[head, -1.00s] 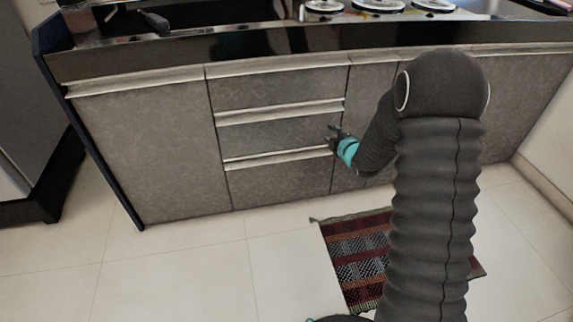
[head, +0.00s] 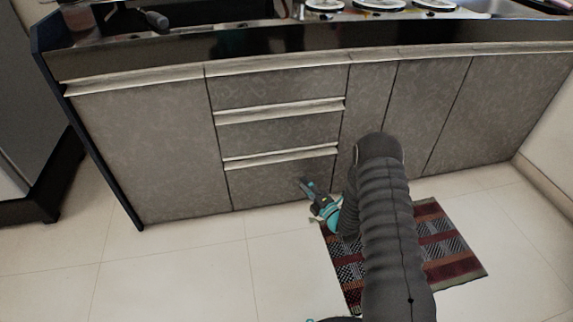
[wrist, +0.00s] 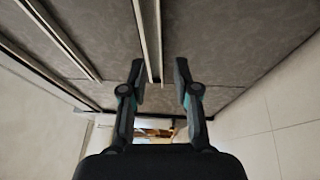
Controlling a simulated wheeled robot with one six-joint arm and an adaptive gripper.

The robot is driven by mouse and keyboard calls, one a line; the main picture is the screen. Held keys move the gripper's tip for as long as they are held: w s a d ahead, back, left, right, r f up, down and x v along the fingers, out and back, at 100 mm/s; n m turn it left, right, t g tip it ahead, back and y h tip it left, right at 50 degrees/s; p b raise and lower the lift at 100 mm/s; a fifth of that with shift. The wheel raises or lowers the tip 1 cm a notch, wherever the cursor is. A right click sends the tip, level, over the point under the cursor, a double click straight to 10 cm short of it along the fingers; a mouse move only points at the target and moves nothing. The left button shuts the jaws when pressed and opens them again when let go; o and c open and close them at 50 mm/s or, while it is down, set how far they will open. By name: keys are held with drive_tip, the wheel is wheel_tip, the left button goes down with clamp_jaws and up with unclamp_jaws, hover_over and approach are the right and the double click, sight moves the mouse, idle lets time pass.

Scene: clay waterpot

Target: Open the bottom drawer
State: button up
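The bottom drawer (head: 262,187) is a grey patterned panel, the lowest of three in the counter front. It looks closed. Its pale metal handle strip (head: 280,156) runs along its top edge. In the wrist view this strip (wrist: 149,38) runs down the picture toward the space between the fingertips, closer to the left finger. My gripper (head: 305,184) is in front of the right part of the bottom drawer, appearing below the strip in the head view. In the wrist view my gripper (wrist: 160,72) is open with nothing held. Contact with the drawer cannot be told.
The middle drawer (head: 285,133) and top drawer (head: 270,87) above look closed. Cabinet doors flank them at left (head: 145,150) and right (head: 430,110). A striped rug (head: 455,250) lies on the tiled floor near my arm. The floor at left is clear.

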sight(284, 161)
drive_tip(key=x, duration=1.2)
drive_tip(key=shift+w+a, duration=0.15)
clamp_jaws()
